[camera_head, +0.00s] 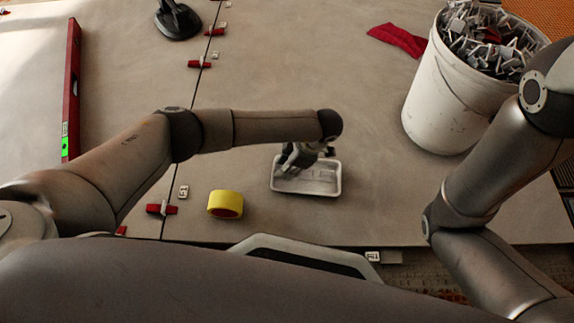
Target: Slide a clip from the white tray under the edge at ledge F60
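The white tray (337,180) lies on the large grey tiles right of the middle. My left gripper (286,170) reaches down over the tray's left part. Its fingers are dark and small, and I cannot tell whether they are open or hold a clip. What lies inside the tray is too small to make out. A small white label plate (373,257) sits at the front tile edge; its text is too small to read surely, so I cannot confirm ledge F60. My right gripper is out of view.
A yellow tape roll (225,204) lies left of the tray. Red clips (161,209) sit along the tile joint. A white bucket (433,107) full of clips, a red cloth (398,40), a red level (72,90) and a black suction cup (177,20) stand around.

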